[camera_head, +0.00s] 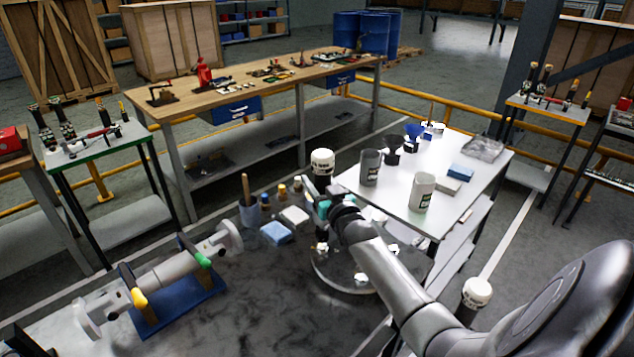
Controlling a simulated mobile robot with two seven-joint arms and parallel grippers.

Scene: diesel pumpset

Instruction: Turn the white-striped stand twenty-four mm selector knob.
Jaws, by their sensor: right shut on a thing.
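My right arm reaches in from the lower right, and its gripper (318,202) is at the far side of the dark bench, above the edge of a round glassy dish. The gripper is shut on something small. My own wrist and the small scale hide what it holds. Pale and teal parts show at the fingers. I cannot make out the white-striped selector knob or its stand for certain. My left gripper is not in view.
A grey pipe piece with yellow and green levers (165,278) lies on a blue cradle at the left. A white table (400,205) with tins is behind.

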